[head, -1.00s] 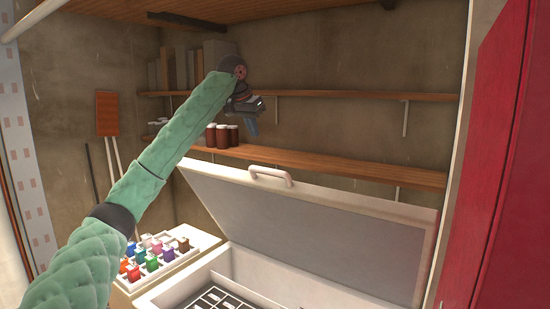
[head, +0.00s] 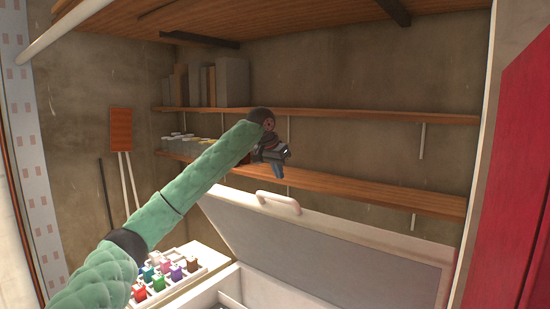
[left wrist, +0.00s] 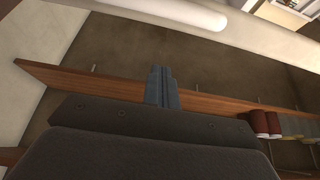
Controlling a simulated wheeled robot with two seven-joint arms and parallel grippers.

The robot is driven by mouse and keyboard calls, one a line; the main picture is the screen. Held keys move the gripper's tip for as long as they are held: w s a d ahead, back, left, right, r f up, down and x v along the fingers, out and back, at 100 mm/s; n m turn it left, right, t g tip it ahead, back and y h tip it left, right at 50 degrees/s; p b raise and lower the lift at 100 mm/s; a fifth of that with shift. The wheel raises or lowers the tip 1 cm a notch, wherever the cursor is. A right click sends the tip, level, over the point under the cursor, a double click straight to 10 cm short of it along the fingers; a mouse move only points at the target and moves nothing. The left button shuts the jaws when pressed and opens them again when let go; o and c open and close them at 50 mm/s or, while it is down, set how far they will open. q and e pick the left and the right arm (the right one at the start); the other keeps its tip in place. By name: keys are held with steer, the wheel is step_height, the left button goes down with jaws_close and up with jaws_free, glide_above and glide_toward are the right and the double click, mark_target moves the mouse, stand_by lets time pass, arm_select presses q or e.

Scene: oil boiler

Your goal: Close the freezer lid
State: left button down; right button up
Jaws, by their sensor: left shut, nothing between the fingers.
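The freezer lid (head: 335,248) is a pale panel with a grey inner face, raised and tilted open over the white freezer (head: 262,284) in the head view. Its light handle (head: 279,202) sits on the lid's top edge. My left gripper (head: 279,172) is above the handle, apart from it in the picture, with its fingers pointing down. In the left wrist view its fingers (left wrist: 162,88) are together with nothing between them. Only the upper part of the freezer shows at the bottom of the head view. My right gripper is not in view.
Wooden shelves (head: 370,195) run along the back wall behind the lid. Jars (left wrist: 266,122) stand on a shelf in the left wrist view. A tray of coloured bottles (head: 205,262) lies left of the freezer. A red door (head: 515,180) is at the right.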

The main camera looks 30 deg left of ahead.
arm_select(q)
steer(key=shift+s+a+f+p, duration=0.1)
steer(key=shift+s+f+p, duration=0.4)
steer(key=shift+f, duration=0.15)
steer(key=shift+s+f+p, duration=0.35)
steer(key=shift+f+p, duration=0.15)
steer(key=shift+f, duration=0.2)
steer(key=shift+s+a+f+p, duration=0.1)
steer(key=shift+s+f+p, duration=0.4)
steer(key=shift+f, duration=0.15)
steer(key=shift+d, duration=0.1)
steer(key=shift+f, duration=0.1)
